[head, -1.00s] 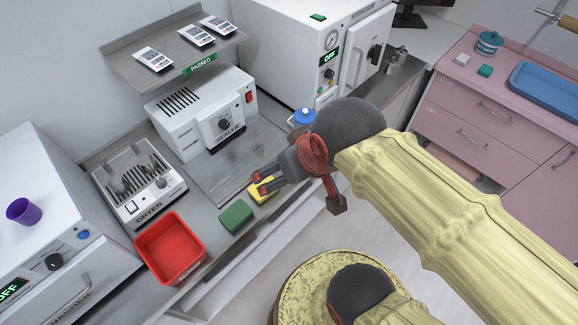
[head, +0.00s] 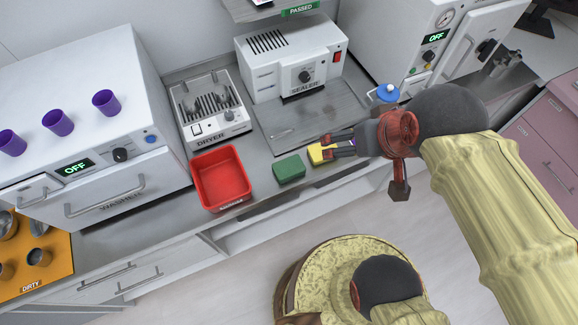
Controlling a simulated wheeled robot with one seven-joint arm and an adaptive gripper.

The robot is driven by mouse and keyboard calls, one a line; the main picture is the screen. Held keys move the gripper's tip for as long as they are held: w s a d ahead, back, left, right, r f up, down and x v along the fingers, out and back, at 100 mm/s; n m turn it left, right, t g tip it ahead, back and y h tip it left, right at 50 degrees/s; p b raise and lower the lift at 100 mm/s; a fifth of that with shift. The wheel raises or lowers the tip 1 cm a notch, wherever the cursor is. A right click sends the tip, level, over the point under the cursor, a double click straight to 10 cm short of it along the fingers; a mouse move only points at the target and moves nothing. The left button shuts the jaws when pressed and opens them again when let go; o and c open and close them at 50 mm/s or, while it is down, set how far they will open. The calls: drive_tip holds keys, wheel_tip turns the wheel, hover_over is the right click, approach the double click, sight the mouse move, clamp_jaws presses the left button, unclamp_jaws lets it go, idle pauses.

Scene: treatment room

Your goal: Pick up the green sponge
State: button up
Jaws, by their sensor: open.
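The green sponge (head: 289,168) lies flat on the grey counter, just right of a red bin. A yellow sponge (head: 317,154) lies close to its right. My gripper (head: 328,147) is open, with its fingers pointing left, over or beside the yellow sponge. From this view I cannot tell how high the fingers are or whether they touch the yellow sponge. The green sponge is fully in view, a short way left of my fingertips, and nothing holds it.
The red bin (head: 221,178) stands left of the green sponge. The dryer (head: 208,108) and sealer (head: 290,60) stand behind. A blue-lidded container (head: 387,94) is behind my wrist. The washer (head: 85,120) carries several purple cups. The counter's front edge is close to the sponges.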

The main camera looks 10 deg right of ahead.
drive_tip(key=shift+o, duration=0.6)
drive_tip(key=n+g+p, duration=0.3)
drive_tip(key=g+p, duration=0.3)
hover_over(289, 167)
drive_tip(key=f, duration=2.1)
drive_tip(key=shift+w+d+f, duration=0.15)
drive_tip(key=shift+w+d, duration=0.2)
drive_tip(key=shift+a+f+b, duration=0.1)
drive_tip(key=shift+f+b, duration=0.3)
drive_tip(key=shift+f, duration=1)
drive_tip(key=f, duration=0.4)
drive_tip(key=shift+s+a+b, duration=0.25)
drive_tip(key=shift+s+b, duration=0.05)
drive_tip(key=shift+b, duration=0.1)
drive_tip(key=shift+f, duration=0.4)
